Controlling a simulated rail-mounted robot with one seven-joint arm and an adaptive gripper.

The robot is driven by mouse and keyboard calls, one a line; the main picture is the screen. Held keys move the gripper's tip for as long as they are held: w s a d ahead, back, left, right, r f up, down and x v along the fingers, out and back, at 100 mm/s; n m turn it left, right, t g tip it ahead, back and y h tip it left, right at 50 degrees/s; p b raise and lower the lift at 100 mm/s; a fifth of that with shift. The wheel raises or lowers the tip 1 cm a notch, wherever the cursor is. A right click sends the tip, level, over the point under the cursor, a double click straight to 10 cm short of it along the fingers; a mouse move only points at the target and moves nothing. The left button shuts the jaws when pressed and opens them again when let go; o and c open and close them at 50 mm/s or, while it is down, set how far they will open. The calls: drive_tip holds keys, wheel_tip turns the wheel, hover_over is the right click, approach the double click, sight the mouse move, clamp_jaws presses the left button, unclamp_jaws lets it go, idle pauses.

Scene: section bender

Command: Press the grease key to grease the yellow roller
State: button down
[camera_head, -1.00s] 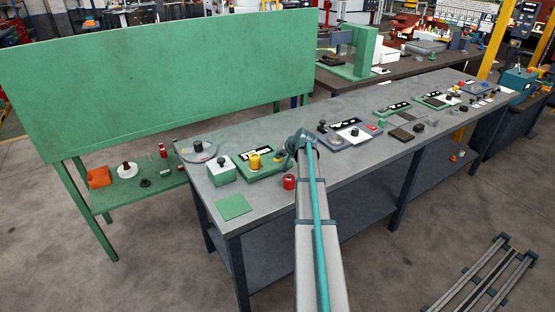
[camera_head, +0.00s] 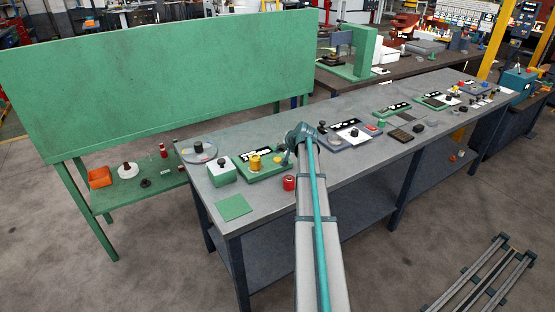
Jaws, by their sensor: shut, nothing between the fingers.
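The yellow roller (camera_head: 255,162) stands on a green panel (camera_head: 262,174) with a black-and-white strip, near the left end of the grey workbench. A small yellow piece (camera_head: 277,160) is to its right on the same panel. I cannot tell which part is the grease key. My arm reaches in from the bottom, and its teal wrist (camera_head: 301,134) is just right of the panel. My gripper (camera_head: 286,161) shows small and dark at the panel's right edge, shut and empty, partly hidden by the wrist. I cannot tell whether it touches anything.
A round grey plate (camera_head: 197,151) lies behind left. More panels with knobs (camera_head: 353,134) are to the right. A tall green board (camera_head: 160,80) stands behind.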

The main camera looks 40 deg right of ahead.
sight(278, 160)
drive_tip(key=shift+r+p, duration=0.5)
drive_tip(key=shift+r, duration=1.3)
